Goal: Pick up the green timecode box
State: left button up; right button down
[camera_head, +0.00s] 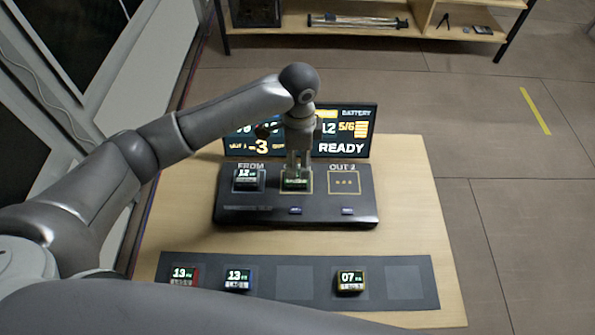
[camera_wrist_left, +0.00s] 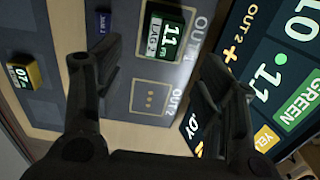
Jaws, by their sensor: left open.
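The green timecode box (camera_head: 296,184) sits in the middle slot of the black console, just under my left gripper (camera_head: 298,163). In the left wrist view the green box (camera_wrist_left: 165,36) shows a green display reading 11 and lies in the slot marked OUT 1. My left gripper also shows in the left wrist view (camera_wrist_left: 148,82), with its fingers apart and nothing between them. The box is beyond the fingertips there; I cannot tell whether they touch it. My right gripper is not in view.
A dark box (camera_head: 248,179) fills the FROM slot; the OUT 2 slot (camera_head: 344,182) is empty. A screen (camera_head: 350,130) stands behind the console. Red (camera_head: 183,277), blue (camera_head: 238,278) and yellow (camera_head: 350,281) boxes sit on the front mat (camera_head: 420,283). The table's right side is clear.

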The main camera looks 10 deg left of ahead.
aim_at(298, 183)
pick_arm(q)
jog(key=f, duration=0.2)
jog(key=shift+s+f, duration=0.2)
jog(key=shift+f, duration=0.2)
jog(key=shift+w+a+f+p, duration=0.1)
jog(key=shift+w+f+p, duration=0.05)
jog(key=shift+f+p, duration=0.2)
jog(key=f, duration=0.1)
jog(key=f+p, duration=0.1)
jog(key=f, duration=0.1)
jog(key=shift+w+a+f, duration=0.1)
jog(key=shift+a+f, duration=0.15)
jog(key=shift+a, duration=0.15)
jog(key=shift+f, duration=0.55)
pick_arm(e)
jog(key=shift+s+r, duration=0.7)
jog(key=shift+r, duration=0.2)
pick_arm(q)
jog(key=c, duration=1.1)
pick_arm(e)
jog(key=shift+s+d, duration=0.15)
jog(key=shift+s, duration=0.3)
